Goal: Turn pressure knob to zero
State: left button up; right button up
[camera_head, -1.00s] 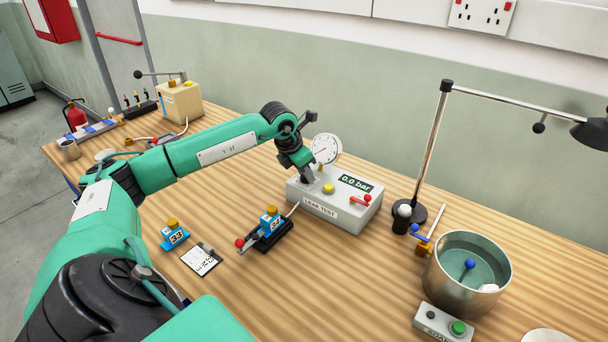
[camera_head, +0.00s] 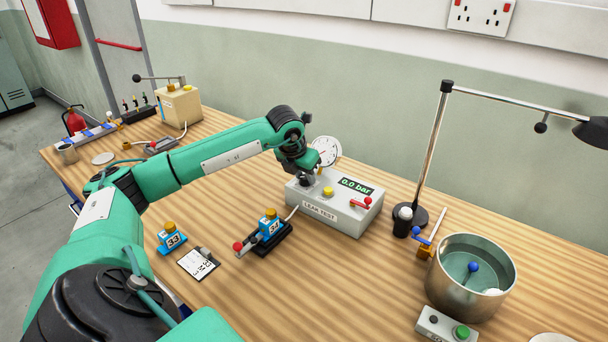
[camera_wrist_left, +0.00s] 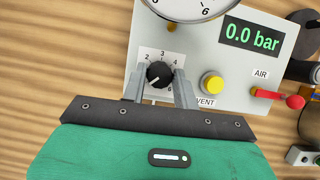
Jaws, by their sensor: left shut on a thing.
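The leak test box (camera_head: 330,212) is a grey case on the bench with a "0.0 bar" display (camera_head: 356,185), a round gauge (camera_head: 325,150) and a yellow vent button (camera_head: 327,191). The black pressure knob (camera_wrist_left: 159,74) with its numbered dial shows in the left wrist view. Its white pointer mark points to the lower left. My left gripper (camera_wrist_left: 160,82) has a finger on each side of the knob and is shut on it. In the head view the left gripper (camera_head: 306,178) hides most of the knob. My right gripper is not in view.
A red AIR lever (camera_head: 362,202) is on the box's right side. Block 34 (camera_head: 270,225) on a black fixture and block 33 (camera_head: 172,238) stand in front. A lamp stand (camera_head: 432,150) and a metal pot (camera_head: 471,275) are to the right.

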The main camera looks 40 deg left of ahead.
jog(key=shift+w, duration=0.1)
pick_arm(q)
jog(key=o, duration=1)
jog(key=shift+c, duration=0.2)
jog(key=shift+s+r, duration=0.15)
jog(key=shift+r, duration=0.3)
jog(key=b+v, duration=0.1)
jog(key=v, duration=1.2)
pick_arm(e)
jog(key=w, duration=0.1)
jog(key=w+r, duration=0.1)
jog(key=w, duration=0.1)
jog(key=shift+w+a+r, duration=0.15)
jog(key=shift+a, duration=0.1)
